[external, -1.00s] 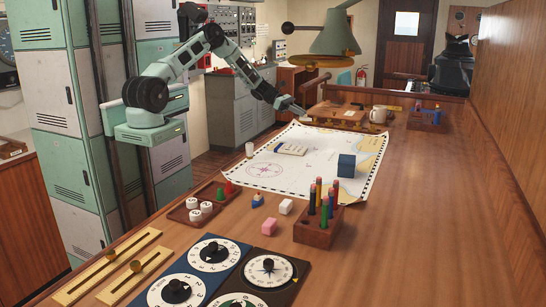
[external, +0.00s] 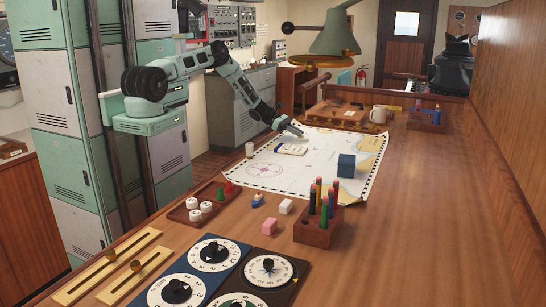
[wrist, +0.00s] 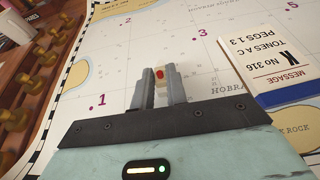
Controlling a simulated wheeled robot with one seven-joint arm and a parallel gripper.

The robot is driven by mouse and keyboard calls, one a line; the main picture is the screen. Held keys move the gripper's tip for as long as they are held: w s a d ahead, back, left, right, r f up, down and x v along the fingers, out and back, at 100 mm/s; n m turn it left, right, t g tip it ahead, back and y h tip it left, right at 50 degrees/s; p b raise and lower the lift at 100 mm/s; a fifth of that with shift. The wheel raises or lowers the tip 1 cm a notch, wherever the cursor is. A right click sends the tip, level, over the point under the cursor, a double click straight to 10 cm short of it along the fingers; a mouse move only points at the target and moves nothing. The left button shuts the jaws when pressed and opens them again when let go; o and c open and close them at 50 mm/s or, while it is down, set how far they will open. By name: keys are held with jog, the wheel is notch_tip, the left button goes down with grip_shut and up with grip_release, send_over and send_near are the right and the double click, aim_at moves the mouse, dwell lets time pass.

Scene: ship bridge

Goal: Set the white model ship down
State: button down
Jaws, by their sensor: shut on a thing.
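My gripper (external: 292,128) is over the far left part of the chart (external: 315,145), past the message booklet. In the wrist view, the two grey fingers (wrist: 162,88) are shut on a small white thing with a red spot, which I take to be the white model ship (wrist: 160,71). The fingers hide most of it. It is over bare chart between the purple numbers 1 and 3. I cannot tell whether it touches the chart. In the external view it is too small to make out.
The message booklet (wrist: 280,72) lies right of my gripper, and a rack with brass knobs (wrist: 35,80) stands to the left. A mug (external: 378,114) stands beyond the chart. The chart around the fingers is clear.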

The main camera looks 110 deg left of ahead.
jog(key=shift+f, duration=0.15)
jog(key=c, duration=1.4)
grip_release()
jog(key=shift+r, duration=0.3)
jog(key=p+v, duration=0.2)
jog(key=v, duration=0.5)
jog(key=shift+s, duration=0.25)
